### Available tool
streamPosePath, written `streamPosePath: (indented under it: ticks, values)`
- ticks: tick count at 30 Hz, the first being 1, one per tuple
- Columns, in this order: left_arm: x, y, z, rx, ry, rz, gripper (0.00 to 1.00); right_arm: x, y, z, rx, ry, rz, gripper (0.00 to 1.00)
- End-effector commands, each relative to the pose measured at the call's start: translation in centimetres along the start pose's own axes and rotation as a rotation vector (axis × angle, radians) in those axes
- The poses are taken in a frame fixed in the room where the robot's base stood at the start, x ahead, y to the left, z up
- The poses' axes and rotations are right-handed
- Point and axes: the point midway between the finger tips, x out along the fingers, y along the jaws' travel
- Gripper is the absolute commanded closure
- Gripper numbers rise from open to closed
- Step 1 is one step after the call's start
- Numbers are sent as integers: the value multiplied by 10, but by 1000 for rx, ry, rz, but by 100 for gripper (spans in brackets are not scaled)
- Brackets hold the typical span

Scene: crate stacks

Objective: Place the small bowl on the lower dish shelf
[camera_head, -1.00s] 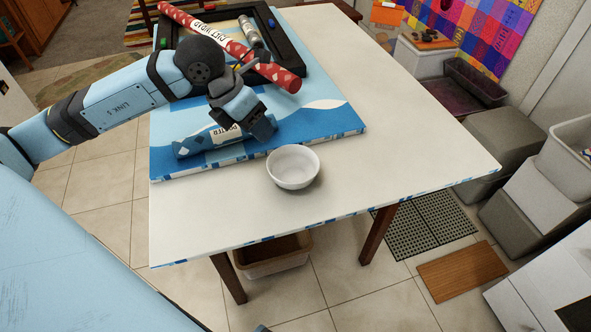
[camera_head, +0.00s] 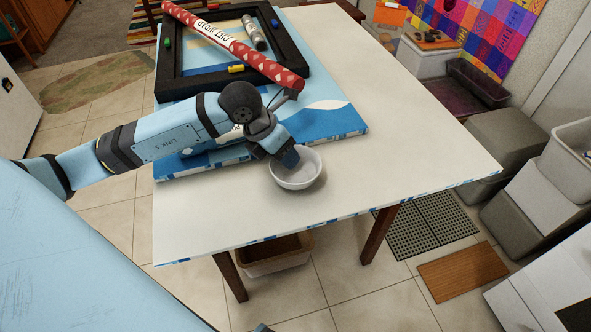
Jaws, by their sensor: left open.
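The small white bowl (camera_head: 298,178) stands upright on the white table (camera_head: 400,130), in front of the blue patterned mat. My left gripper (camera_head: 288,158) is over the bowl's back left rim, pointing down. It is open, with its fingertips at or just above the rim; I cannot tell whether they touch it. The gripper hides part of the bowl's far rim. My right gripper is not in view. No dish shelf can be made out.
A red patterned roll (camera_head: 235,45) lies across a black tray (camera_head: 180,90) at the back. The blue mat (camera_head: 340,122) lies under them. A brown bin (camera_head: 272,258) is under the table. Crates (camera_head: 505,140) stand at the right. The table's right half is clear.

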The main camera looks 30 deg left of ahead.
Motion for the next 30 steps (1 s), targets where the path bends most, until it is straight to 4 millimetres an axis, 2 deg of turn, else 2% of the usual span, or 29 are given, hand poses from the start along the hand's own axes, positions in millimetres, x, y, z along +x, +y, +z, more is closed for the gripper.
streamPosePath:
  ticks: [1,6,20,26,30]
  values:
    - [0,0,0,0,0,0,63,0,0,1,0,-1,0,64]
    - [0,0,0,0,0,0,100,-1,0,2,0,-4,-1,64]
    - [-5,-1,2,1,-2,0,100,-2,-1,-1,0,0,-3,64]
    - [-27,-7,12,2,-4,1,100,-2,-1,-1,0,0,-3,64]
    - [-58,-14,25,3,-7,3,100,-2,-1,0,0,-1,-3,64]
